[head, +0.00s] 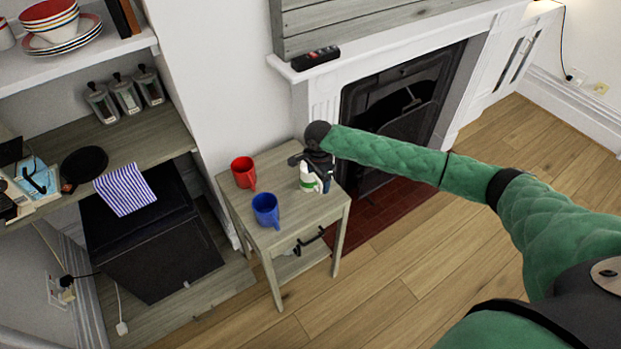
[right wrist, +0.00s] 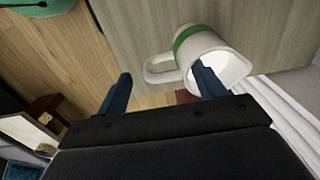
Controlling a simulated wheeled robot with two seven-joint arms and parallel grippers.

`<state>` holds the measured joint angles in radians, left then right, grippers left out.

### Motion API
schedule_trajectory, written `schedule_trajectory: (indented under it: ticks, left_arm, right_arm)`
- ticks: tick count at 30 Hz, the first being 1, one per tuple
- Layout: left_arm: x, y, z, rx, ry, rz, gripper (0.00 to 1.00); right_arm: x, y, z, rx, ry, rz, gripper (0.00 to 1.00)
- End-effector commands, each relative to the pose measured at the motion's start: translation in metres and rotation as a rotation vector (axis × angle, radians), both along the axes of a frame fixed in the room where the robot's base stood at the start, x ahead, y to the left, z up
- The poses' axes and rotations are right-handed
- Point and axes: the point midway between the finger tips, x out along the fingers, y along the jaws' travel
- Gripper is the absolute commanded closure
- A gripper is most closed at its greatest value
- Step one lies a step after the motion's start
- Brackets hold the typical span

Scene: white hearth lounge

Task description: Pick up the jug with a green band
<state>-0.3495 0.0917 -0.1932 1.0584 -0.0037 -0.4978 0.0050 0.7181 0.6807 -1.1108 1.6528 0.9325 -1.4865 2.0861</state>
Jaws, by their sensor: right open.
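The white jug with a green band (head: 310,180) stands upright on the small wooden side table (head: 240,207). My right gripper (right wrist: 165,88) is open. One finger overlaps the jug's rim in the picture and the other is left of the handle; whether they touch it I cannot tell. My left gripper is out of view.
A red mug (head: 243,172) and a blue mug (head: 265,209) stand on the same table, left of the jug. A fireplace (head: 397,115) is behind the table to the right. A shelf unit (head: 140,138) stands to the left. Wooden floor in front is clear.

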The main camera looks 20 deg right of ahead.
Motion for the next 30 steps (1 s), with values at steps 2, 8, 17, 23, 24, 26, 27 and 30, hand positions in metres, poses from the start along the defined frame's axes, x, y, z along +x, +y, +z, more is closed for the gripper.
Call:
schedule_trajectory:
  ticks: [2,8,17,23,24,26,27,30]
  left_arm:
    - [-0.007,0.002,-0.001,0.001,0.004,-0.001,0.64]
    - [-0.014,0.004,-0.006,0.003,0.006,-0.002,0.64]
    - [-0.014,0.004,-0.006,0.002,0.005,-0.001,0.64]
    - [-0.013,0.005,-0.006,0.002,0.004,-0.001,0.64]
    - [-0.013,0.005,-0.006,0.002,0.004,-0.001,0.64]
    - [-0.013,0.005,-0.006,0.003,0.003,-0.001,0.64]
    - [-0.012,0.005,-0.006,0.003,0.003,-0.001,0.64]
    - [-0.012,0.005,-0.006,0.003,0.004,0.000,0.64]
  right_arm:
    - [0.000,0.000,-0.008,-0.001,0.002,0.000,0.31]
    - [0.000,0.000,-0.022,0.000,0.000,0.000,0.31]
    - [0.000,0.000,-0.022,-0.001,0.000,0.001,0.51]
    - [0.000,0.000,-0.022,-0.001,0.000,0.001,0.89]
    - [0.001,0.000,-0.021,-0.001,-0.001,0.001,0.89]
    - [0.001,0.000,-0.021,-0.001,-0.001,0.001,0.89]
    - [0.001,0.000,-0.021,-0.001,-0.001,0.001,0.89]
    - [0.001,0.000,-0.021,0.000,-0.001,0.001,0.89]
